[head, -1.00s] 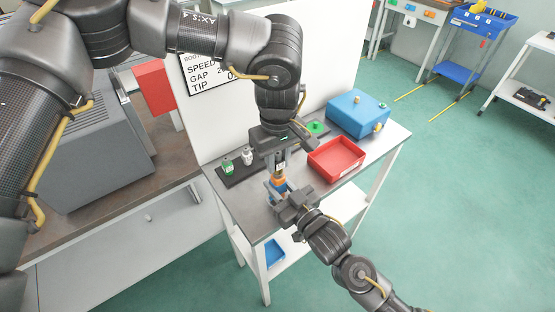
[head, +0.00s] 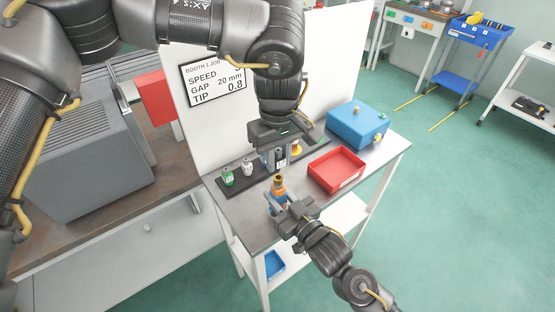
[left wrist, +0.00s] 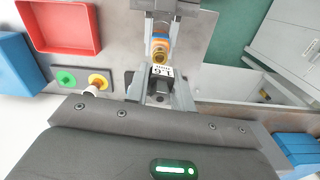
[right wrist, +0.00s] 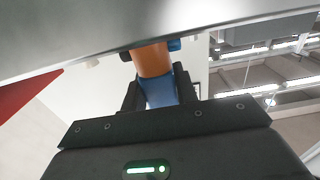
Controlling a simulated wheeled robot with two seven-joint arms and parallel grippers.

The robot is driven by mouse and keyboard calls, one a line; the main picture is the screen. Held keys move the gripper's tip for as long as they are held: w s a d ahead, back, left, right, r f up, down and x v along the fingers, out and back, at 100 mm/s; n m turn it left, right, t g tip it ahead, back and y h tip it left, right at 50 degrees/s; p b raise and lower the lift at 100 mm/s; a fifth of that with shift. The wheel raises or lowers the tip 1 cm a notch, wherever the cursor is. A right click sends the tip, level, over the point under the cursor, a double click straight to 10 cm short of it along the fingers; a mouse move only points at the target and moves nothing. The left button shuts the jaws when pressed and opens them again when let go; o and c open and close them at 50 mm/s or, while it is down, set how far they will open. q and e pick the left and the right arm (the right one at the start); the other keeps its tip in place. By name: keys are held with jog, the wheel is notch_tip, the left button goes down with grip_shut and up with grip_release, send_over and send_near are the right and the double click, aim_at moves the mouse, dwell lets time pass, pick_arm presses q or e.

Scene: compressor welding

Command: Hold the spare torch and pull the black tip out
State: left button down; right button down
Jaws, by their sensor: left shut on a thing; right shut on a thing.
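The spare torch (head: 279,186) has an orange neck and a blue body, and it points up over the table's front part. My right gripper (head: 279,201) is shut on its blue body; this shows closely in the right wrist view (right wrist: 158,92). My left gripper (head: 279,160) is above the torch, shut on the black tip (left wrist: 160,88), a dark piece with a white label that seems to read 1.6. In the left wrist view the torch's open orange-and-yellow end (left wrist: 160,50) shows apart from the tip. The fingers partly hide the tip.
A dark rack (head: 238,180) with a green-labelled and a white-labelled tip stands behind, close to my left gripper. A red tray (head: 337,184) and a blue box (head: 357,118) are to the right. A white board (head: 190,125) with a job sign stands behind the table.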

aim_at(278, 150)
pick_arm(q)
jog(key=shift+r, duration=2)
pick_arm(e)
jog(key=c, duration=1)
grip_release()
jog(key=v, duration=1.2)
jog(key=shift+f, duration=0.1)
